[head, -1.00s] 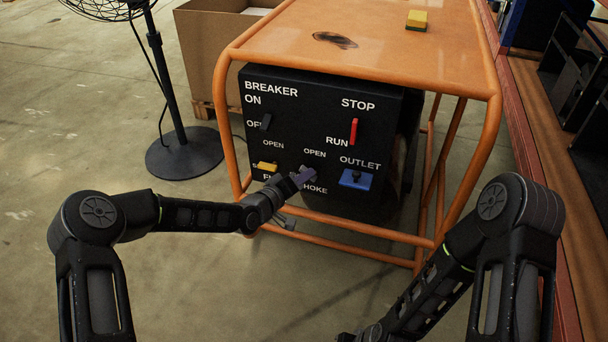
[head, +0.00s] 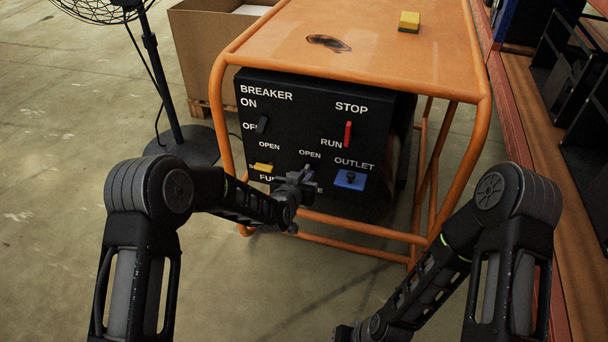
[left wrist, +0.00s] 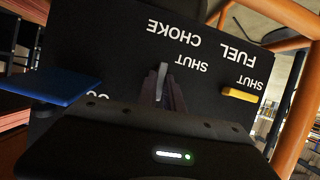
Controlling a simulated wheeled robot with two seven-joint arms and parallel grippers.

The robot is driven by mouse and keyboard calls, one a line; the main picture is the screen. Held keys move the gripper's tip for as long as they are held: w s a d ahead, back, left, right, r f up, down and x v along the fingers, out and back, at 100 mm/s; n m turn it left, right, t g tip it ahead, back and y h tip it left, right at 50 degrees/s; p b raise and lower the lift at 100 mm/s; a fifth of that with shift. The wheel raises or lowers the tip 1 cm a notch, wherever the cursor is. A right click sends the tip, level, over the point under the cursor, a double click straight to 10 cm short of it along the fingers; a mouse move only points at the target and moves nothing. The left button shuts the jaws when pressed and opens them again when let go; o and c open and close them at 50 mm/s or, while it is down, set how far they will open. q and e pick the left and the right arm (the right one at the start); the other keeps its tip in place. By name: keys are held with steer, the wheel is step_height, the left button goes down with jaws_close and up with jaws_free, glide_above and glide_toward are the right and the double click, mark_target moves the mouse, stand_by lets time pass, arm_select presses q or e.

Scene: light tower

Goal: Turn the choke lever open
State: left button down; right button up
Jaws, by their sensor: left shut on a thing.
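The generator's black control panel (head: 285,110) faces me inside an orange frame. My left gripper (head: 308,175) is at the choke position, low on the panel, and covers part of the CHOKE label and most of the lever in the head view. In the left wrist view, which is upside down, the grey choke lever (left wrist: 162,75) stands out between the closed fingers of my left gripper (left wrist: 167,92), below the CHOKE and SHUT labels. The lever's exact angle is hard to tell.
The yellow fuel lever (head: 264,168) is left of the gripper and the blue outlet (head: 350,180) is close on its right. The red run/stop lever (head: 348,134) and black breaker switch (head: 263,124) are above. A yellow sponge-like block (head: 409,22) lies on the orange top.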

arm_select(q)
steer(key=shift+m+y, duration=0.3)
steer(key=shift+m, duration=0.1)
steer(key=c, duration=1.5)
jaws_free()
steer(key=shift+d, duration=0.1)
steer(key=shift+s, duration=0.1)
steer(key=p+v, duration=0.2)
steer(key=v, duration=0.5)
steer(key=shift+s+r, duration=0.1)
steer(key=shift+s, duration=0.15)
